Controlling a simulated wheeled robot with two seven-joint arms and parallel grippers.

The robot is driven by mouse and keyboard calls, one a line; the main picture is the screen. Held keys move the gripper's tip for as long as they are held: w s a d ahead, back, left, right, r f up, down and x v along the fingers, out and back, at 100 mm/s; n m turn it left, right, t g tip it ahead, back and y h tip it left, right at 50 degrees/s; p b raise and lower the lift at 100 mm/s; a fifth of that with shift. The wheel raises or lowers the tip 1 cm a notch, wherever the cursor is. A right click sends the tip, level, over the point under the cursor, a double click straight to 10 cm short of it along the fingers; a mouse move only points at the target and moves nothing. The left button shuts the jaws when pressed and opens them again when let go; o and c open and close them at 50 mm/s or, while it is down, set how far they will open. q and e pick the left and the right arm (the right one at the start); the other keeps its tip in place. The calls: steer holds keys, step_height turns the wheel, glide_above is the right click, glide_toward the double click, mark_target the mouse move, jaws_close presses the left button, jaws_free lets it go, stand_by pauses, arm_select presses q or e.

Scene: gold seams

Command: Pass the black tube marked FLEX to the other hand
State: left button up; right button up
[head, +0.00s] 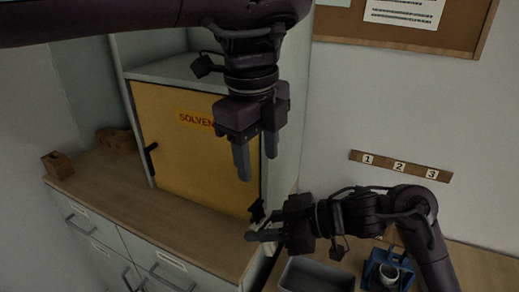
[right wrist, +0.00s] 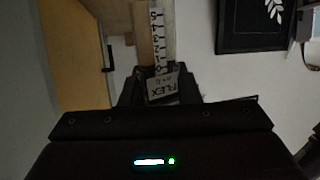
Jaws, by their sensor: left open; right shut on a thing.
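My right gripper (head: 252,236) reaches in from the lower right and points left, low in front of the yellow cabinet. It is shut on the black tube, whose pale label reading FLEX (right wrist: 163,86) shows between the jaws in the right wrist view. Most of the tube is hidden there. In the head view a small dark piece (head: 257,211), apparently the tube's end, stands up at the fingers. My left gripper (head: 257,167) is open and empty, pointing down, above the right gripper and apart from the tube.
A yellow cabinet door marked SOLVEN (head: 190,150) stands behind the grippers, above a wooden counter (head: 190,222). A grey bin (head: 315,276) and a blue holder with a white cup (head: 388,270) lie below right. A 1-2-3 strip (head: 400,166) hangs on the wall.

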mark_target(263, 211)
arm_select(q)
steer(key=f, duration=1.1)
steer(key=shift+w+d+f, duration=0.3)
steer(key=shift+w+d, duration=0.1)
steer(key=c, duration=0.9)
jaws_close()
arm_select(e)
steer(key=o, duration=1)
steer(key=shift+s, duration=0.1)
steer(key=shift+o, duration=0.2)
